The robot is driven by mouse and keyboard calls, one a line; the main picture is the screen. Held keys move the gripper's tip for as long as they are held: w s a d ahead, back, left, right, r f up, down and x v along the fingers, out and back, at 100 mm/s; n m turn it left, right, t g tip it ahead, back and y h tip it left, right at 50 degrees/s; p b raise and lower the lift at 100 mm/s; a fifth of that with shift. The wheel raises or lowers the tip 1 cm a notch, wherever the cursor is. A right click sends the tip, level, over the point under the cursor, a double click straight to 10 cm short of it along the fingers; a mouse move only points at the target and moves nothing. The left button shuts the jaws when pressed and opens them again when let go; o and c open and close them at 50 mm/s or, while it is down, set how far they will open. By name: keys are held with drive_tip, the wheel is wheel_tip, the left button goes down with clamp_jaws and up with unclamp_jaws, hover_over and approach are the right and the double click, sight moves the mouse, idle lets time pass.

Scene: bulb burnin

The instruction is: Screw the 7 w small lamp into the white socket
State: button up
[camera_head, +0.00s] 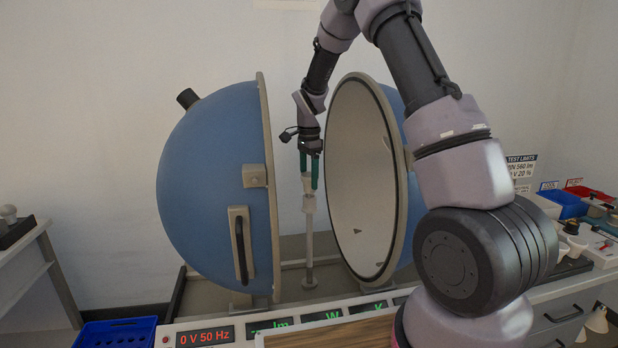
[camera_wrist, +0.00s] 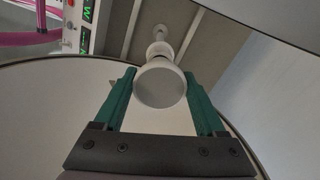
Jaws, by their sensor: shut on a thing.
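My gripper (camera_head: 308,172) points down between the two halves of an open blue sphere (camera_head: 215,185), its green fingers shut on a white lamp (camera_head: 307,184). In the wrist view the lamp (camera_wrist: 160,86) shows its round pale face between the fingers (camera_wrist: 162,100). The white socket (camera_head: 309,204) tops a thin upright post (camera_head: 309,250) directly under the lamp. It also shows in the wrist view (camera_wrist: 159,49), beyond the lamp and roughly in line with it. Whether the lamp's base touches or sits in the socket cannot be told. The lamp's wattage marking is not visible.
The right half of the sphere, with its pale inside (camera_head: 355,180), stands close to my gripper. A panel with green and red displays (camera_head: 250,328) lies in front. A blue crate (camera_head: 118,333) is at lower left. Bins and lamps crowd the right bench.

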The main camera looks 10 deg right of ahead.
drive_tip(key=o, duration=1.3)
drive_tip(key=shift+r, duration=0.1)
wheel_tip(320, 180, up, 10)
drive_tip(key=shift+f, duration=0.15)
drive_tip(key=shift+r, duration=0.3)
drive_tip(key=shift+m, duration=0.3)
drive_tip(key=m, duration=0.2)
drive_tip(key=f+m, duration=0.1)
drive_tip(key=m, duration=0.2)
drive_tip(key=shift+d+f, duration=0.1)
drive_tip(key=m, duration=0.1)
drive_tip(key=f+m, duration=0.1)
drive_tip(key=m, duration=0.1)
hover_over(310, 203)
drive_tip(key=w, duration=0.2)
drive_tip(key=f, duration=1)
drive_tip(key=shift+d+f, duration=0.2)
drive_tip(key=shift+f, duration=0.15)
